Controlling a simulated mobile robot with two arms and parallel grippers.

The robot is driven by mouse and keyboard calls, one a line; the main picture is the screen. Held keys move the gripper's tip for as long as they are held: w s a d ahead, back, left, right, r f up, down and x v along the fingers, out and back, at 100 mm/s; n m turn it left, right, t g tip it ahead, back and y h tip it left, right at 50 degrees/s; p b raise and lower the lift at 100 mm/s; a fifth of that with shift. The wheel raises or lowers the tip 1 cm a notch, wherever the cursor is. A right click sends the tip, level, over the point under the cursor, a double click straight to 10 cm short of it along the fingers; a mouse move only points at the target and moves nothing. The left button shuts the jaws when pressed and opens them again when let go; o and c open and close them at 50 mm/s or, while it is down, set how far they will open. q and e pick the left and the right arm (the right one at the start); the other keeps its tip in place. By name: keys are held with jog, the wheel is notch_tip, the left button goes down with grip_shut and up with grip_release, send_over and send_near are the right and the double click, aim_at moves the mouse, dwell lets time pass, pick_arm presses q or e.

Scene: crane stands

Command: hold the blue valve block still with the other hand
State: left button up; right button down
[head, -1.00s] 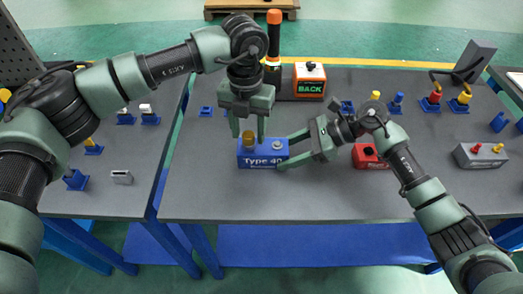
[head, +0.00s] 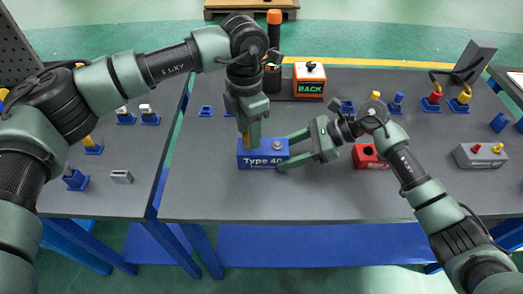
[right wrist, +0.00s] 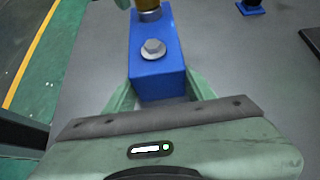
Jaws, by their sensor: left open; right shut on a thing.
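The blue valve block (head: 262,160), lettered "Type 40", sits upright on the dark table. A brass fitting (right wrist: 148,14) stands at its left end and a grey bolt head (right wrist: 153,48) at its other end. My right gripper (head: 285,152) comes from the right and is shut on the block's right end, fingers on its front and back sides. My left gripper (head: 248,139) points down at the brass fitting, open. Its fingers mostly hide the fitting in the head view, so contact there cannot be told. A left fingertip shows beside the fitting in the right wrist view.
A red block (head: 366,157) lies just right of my right gripper, and a grey block (head: 480,155) further right. An orange box marked "BACK" (head: 309,80) stands behind. Several small blue stands line the back. The table front is clear.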

pick_arm(q)
grip_shut()
jog(key=shift+r, duration=0.1)
dwell(0.3)
jog(key=n, duration=0.4)
jog(key=shift+n, duration=0.3)
jog(key=shift+r+n, duration=0.1)
jog(key=shift+n, duration=0.2)
jog(key=n, duration=0.4)
